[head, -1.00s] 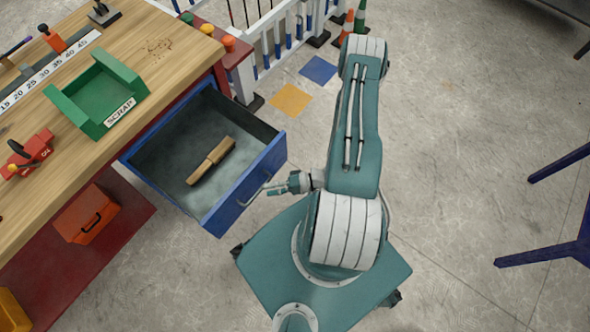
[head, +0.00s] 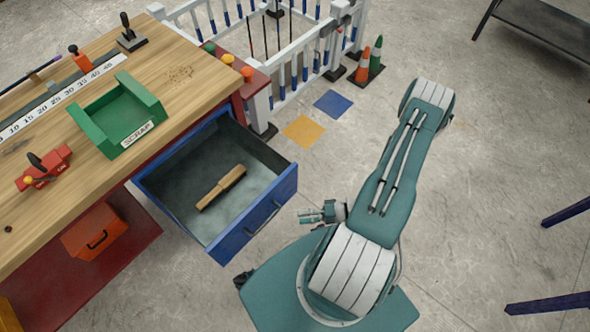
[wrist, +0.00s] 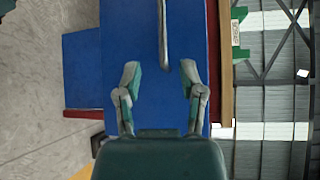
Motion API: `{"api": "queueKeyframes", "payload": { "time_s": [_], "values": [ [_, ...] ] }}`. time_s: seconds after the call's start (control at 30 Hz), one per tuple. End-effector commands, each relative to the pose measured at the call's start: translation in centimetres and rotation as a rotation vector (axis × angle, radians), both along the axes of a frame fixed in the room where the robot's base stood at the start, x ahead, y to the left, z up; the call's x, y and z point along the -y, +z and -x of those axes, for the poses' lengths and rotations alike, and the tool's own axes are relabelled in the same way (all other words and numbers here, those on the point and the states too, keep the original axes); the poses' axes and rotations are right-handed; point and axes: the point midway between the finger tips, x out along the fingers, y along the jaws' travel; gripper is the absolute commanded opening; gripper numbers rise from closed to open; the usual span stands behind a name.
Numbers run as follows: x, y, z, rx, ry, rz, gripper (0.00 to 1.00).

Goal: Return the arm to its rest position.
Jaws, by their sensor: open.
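My gripper (head: 308,216) is open and empty, beside the front of the open blue drawer (head: 239,238) and apart from it in the head view. My teal arm is folded above my base. In the wrist view my gripper (wrist: 160,80) has its two fingers spread, with the blue drawer front (wrist: 185,60) and its grey handle (wrist: 163,35) beyond them. A wooden-handled object (head: 221,188) lies inside the drawer.
The workbench (head: 185,85) at left holds a green scrap bin (head: 115,118) and a red tool (head: 44,168). An orange toolbox (head: 95,232) sits below. A white fence (head: 285,65) and traffic cones (head: 368,62) stand behind. Floor to the right is clear up to dark blue legs (head: 560,303).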

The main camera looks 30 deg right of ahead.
Motion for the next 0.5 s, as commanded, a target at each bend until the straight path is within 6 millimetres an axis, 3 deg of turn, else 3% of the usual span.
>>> {"api": "queueKeyframes", "payload": {
  "time_s": [0.27, 0.5],
  "values": [
    [0.3, 0.5, -0.3, -0.004, 0.022, 0.011, 0.51],
    [2.0, 5.0, -2.3, -0.053, 0.2, 0.115, 0.51]
  ]
}}
